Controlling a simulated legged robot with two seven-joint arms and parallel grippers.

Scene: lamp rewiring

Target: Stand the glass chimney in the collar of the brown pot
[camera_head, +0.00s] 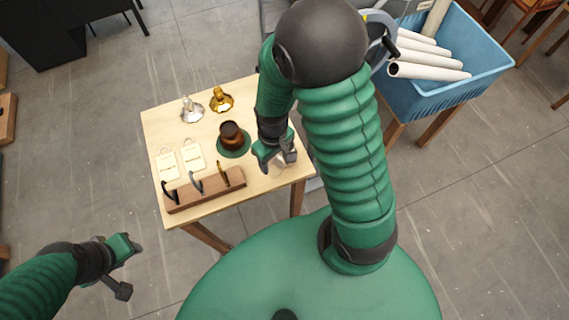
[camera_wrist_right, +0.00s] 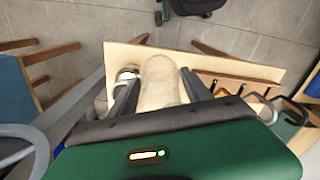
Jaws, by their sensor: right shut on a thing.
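The brown pot (camera_head: 232,136) stands upright on a round green mat (camera_head: 236,153) near the middle of the table; its dark collar faces up. My right gripper (camera_head: 279,158) is to the right of the pot, over the table's right side. It is shut on the pale glass chimney (camera_wrist_right: 160,82), which shows between the two dark fingers in the right wrist view. In the head view the chimney (camera_head: 289,157) is mostly hidden by the gripper. The pot and the chimney are apart. My left gripper (camera_head: 124,268) is off the table at lower left, with no held thing visible; its jaw opening is unclear.
A silver lamp part (camera_head: 191,109) and a gold one (camera_head: 222,99) stand at the back of the table (camera_head: 155,122). Two pale tags (camera_head: 192,154) lie at left. A wooden rack with hooks (camera_head: 206,191) is along the front. A blue crate (camera_head: 480,75) holds white rolls.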

